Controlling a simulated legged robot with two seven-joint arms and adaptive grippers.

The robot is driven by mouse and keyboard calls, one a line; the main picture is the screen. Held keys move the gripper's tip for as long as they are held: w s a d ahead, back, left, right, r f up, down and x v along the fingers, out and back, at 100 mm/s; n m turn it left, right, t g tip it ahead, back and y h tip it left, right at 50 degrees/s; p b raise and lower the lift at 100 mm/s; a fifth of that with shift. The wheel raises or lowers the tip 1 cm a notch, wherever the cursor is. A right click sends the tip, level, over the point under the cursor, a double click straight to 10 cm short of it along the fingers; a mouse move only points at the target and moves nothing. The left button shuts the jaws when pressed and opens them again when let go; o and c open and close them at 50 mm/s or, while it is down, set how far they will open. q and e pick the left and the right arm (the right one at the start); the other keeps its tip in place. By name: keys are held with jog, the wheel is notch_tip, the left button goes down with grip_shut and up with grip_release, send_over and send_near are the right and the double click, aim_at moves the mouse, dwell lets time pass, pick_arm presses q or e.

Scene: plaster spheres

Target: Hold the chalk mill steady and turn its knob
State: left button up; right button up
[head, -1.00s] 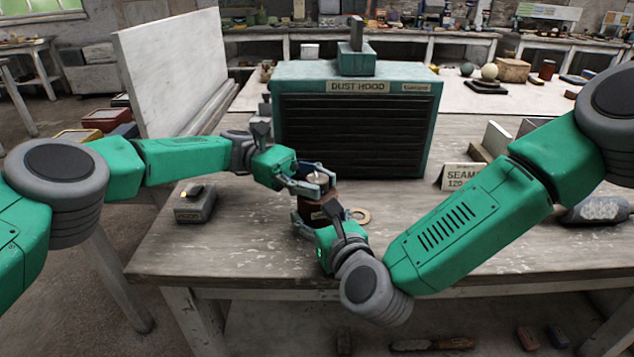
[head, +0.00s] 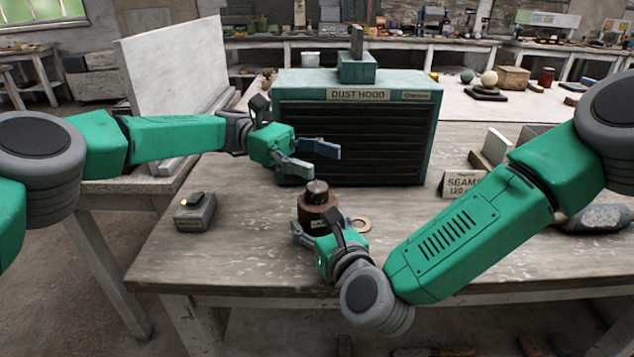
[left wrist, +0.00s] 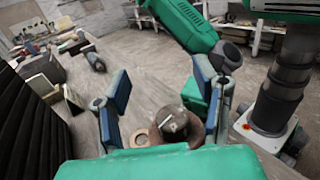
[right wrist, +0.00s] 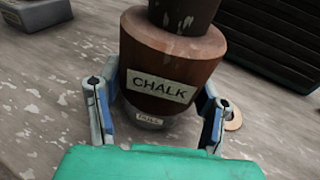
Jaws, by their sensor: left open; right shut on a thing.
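The chalk mill (head: 318,208) is a brown wooden body with a darker upper part and a metal pin on top. It stands upright on the table. In the right wrist view its CHALK label (right wrist: 160,87) faces me, with a smaller label below. My right gripper (head: 316,238) is shut around the mill's lower body, one finger on each side. My left gripper (head: 328,160) is open and empty, above and just behind the mill's top, apart from it. In the left wrist view the mill's knob (left wrist: 173,122) shows between and below the open fingers.
A green dust hood (head: 355,135) stands behind the mill. A flat ring (head: 361,224) lies right of it. A small grey box with an orange light (head: 195,211) sits to the left. A SEAM sign (head: 461,184) stands to the right. The table's front left is clear.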

aim_at(317, 184)
pick_arm(q)
jog(key=shift+r, duration=1.8)
